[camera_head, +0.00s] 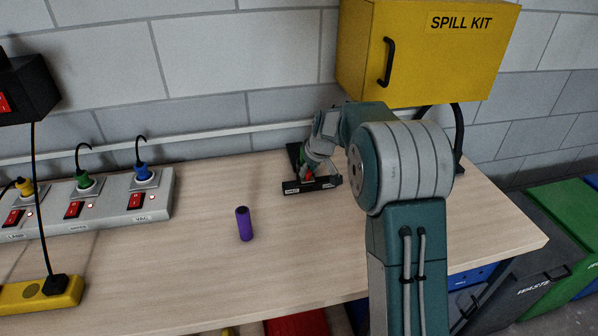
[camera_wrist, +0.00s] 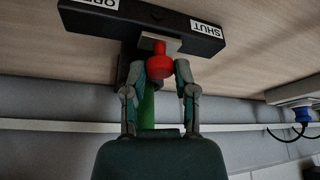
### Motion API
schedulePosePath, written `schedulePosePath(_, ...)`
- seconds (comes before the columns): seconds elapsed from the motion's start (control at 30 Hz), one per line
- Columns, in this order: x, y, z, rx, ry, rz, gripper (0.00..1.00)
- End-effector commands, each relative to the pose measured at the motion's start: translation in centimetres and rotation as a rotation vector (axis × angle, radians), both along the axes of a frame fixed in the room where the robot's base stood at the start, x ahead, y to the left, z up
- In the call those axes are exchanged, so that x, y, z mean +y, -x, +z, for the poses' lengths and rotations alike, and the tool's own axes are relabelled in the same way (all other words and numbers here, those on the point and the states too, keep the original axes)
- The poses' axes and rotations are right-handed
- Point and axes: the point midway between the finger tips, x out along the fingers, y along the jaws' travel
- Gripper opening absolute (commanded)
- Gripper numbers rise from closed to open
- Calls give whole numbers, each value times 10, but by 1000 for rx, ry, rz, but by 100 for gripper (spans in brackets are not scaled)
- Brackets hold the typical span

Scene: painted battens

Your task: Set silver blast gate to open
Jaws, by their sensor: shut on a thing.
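The blast gate is a black bar (camera_wrist: 105,22) with a silver slide plate (camera_wrist: 172,45) and a red knob (camera_wrist: 160,66). In the wrist view its OPEN label (camera_wrist: 98,3) is at the left end and its SHUT label (camera_wrist: 206,28) at the right end, both upside down. The knob stands between the labels, somewhat nearer SHUT. My gripper (camera_wrist: 159,72) is shut on the red knob, a finger on each side. In the head view the black bar (camera_head: 298,187) lies near the back of the bench, and my gripper (camera_head: 308,173) partly hides the knob.
A purple cylinder (camera_head: 244,224) stands on the bench (camera_head: 200,270) left of the gate. A grey power strip (camera_head: 110,207) with plugs is further left. A yellow spill kit box (camera_head: 430,50) hangs above my arm. A green upright part (camera_wrist: 148,105) shows behind the knob.

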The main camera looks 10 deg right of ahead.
Motion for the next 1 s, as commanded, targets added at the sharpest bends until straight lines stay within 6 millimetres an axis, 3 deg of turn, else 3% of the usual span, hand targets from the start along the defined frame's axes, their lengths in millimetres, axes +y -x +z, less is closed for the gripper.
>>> schedulePosePath(0.13, -22, 0, -2, 4, 0, -2, 0)
schedulePosePath(0.43, -27, 1, -3, 4, 1, -1, 0)
schedulePosePath(0.47, -27, 1, -3, 4, 1, -1, 41)
schedulePosePath(0.5, -28, 1, -3, 4, 1, -1, 59)
schedulePosePath(0.53, -28, 1, -3, 4, 0, -1, 70)
schedulePosePath(1.0, -26, 3, 6, -1, 0, 0, 70)
